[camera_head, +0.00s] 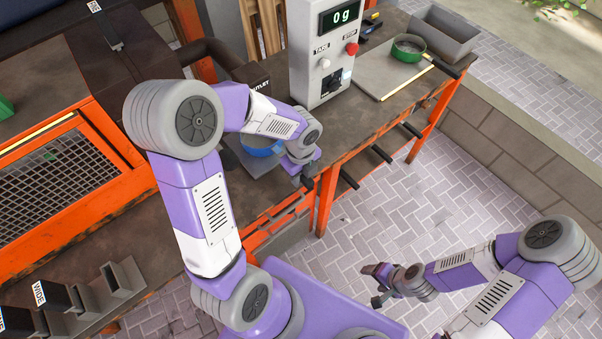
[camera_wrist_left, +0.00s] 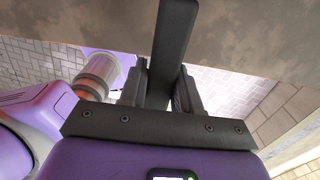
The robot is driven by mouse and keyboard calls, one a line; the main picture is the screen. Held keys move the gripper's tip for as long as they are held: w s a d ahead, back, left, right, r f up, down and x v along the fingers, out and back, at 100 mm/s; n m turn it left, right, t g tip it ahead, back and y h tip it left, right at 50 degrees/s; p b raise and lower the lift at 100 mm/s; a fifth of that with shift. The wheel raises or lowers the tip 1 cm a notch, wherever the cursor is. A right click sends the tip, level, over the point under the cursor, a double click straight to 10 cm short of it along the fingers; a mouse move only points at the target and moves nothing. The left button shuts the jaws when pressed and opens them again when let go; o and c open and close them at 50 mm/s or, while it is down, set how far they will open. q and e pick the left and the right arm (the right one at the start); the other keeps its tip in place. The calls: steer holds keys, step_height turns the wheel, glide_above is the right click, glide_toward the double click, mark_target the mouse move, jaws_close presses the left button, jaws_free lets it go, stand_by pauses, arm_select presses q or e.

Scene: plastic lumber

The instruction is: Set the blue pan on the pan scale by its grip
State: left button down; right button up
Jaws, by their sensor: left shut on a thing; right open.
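The blue pan (camera_head: 262,147) is partly hidden behind my left wrist, over a grey plate (camera_head: 238,157) below the dark box marked OUTLET (camera_head: 258,82). I cannot tell whether the pan touches the plate. My left gripper (camera_head: 307,178) is at the bench's front edge, shut on the pan's dark grip, which stands between the fingers in the left wrist view (camera_wrist_left: 174,45). The scale's grey control box (camera_head: 318,55) reads 0 g. My right gripper (camera_head: 372,284) is open and empty above the paved floor.
A green pan (camera_head: 407,49) with a dark grip sits on a light board (camera_head: 378,72) at the right. A grey bin (camera_head: 440,33) stands behind it. An orange mesh frame (camera_head: 60,180) is at the left. Grey holders (camera_head: 120,283) lie at lower left.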

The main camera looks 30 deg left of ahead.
arm_select(q)
steer(key=c, duration=0.7)
jaws_free()
step_height(320, 180, up, 8)
steer(key=shift+f+p, duration=0.25)
steer(key=shift+p, duration=0.95)
